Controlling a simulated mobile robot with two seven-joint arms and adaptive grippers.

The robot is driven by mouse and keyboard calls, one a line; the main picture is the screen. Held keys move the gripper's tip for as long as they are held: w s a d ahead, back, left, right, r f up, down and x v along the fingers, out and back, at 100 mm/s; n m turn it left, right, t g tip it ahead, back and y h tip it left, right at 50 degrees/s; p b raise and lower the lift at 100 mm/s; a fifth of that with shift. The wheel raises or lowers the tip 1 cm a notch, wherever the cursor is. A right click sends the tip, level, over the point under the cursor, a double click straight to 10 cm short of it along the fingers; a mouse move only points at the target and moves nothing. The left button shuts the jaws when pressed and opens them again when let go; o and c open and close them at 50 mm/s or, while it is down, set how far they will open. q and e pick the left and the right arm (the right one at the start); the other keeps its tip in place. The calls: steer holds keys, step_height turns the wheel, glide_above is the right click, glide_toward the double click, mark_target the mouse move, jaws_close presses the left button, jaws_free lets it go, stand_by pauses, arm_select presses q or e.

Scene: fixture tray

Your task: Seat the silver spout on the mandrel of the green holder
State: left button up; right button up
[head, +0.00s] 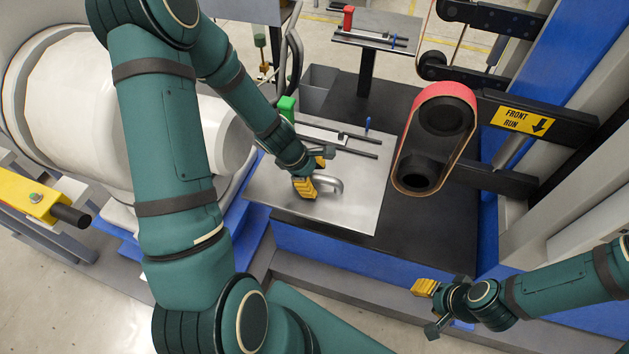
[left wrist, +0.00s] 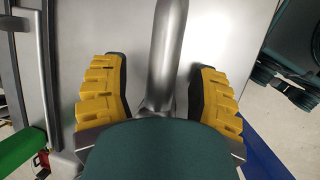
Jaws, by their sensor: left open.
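The silver spout (head: 329,187) is a curved tube lying on the metal tray plate (head: 355,210). My left gripper (head: 313,176) is open at the spout, low over the plate. In the left wrist view the spout (left wrist: 168,50) runs between the two yellow fingers of this gripper (left wrist: 160,105), with a gap on each side; its near end is hidden by my wrist. The green holder (head: 287,106) stands at the back left of the plate; part of it shows in the left wrist view (left wrist: 18,148). I cannot make out its mandrel clearly. My right gripper (head: 428,308) is away at lower right, empty.
Dark rails (head: 345,137) and a blue peg (head: 367,124) are behind the spout on the plate. A red sanding belt (head: 436,135) stands close to the right. A second plate (head: 378,27) with a red block (head: 348,17) is farther back. The plate's front right is clear.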

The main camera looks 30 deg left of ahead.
mark_target(314, 175)
arm_select(q)
steer(key=shift+r, duration=0.1)
steer(key=shift+c, duration=0.4)
jaws_close()
step_height(314, 175, up, 9)
steer(key=p, duration=0.5)
steer(key=shift+r, duration=0.5)
steer(key=shift+r, duration=0.1)
